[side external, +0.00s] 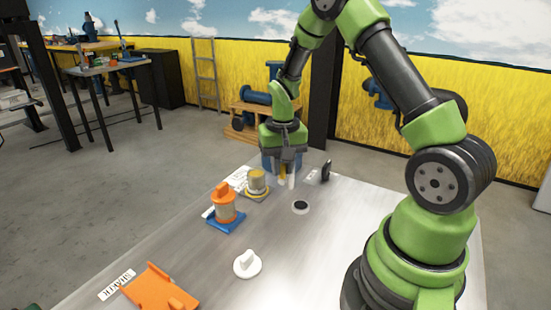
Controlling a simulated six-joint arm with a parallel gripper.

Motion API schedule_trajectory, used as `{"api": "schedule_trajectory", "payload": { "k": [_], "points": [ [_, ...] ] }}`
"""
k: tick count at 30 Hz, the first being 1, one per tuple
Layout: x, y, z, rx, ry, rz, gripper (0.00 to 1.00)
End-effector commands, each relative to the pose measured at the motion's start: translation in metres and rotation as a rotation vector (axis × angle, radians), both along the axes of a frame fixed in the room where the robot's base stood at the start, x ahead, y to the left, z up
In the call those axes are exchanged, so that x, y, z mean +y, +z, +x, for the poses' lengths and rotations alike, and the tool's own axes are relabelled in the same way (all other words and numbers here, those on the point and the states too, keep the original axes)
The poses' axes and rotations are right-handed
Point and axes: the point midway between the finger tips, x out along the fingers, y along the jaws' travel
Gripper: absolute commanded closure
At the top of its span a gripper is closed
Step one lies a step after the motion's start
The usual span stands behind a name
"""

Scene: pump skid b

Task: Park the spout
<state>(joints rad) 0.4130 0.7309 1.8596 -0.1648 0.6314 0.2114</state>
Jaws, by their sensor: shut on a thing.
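My gripper (286,178) points down over the far end of the metal table. It is shut on a small yellow piece (282,174), mostly hidden by the fingers. I cannot tell whether this piece is the spout, or whether it touches what is below. A blue body (268,163) shows just behind the gripper, partly covered by it. A cream cylinder on a yellow base (256,183) stands to the left of the gripper. An orange unit on a blue base (224,206) stands nearer and further left.
On the table (330,240) are a black disc with a pale rim (300,207), a small black upright part (326,171), a white knob (247,263), an orange bracket (160,289) and a printed label (117,284). The table's middle is largely clear.

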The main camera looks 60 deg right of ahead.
Motion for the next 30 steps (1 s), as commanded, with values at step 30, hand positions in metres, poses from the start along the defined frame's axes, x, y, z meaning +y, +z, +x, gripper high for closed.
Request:
{"api": "schedule_trajectory", "payload": {
  "k": [30],
  "points": [
    [-0.021,-0.001,-0.041,0.007,-0.003,0.006,1.0]
  ]
}}
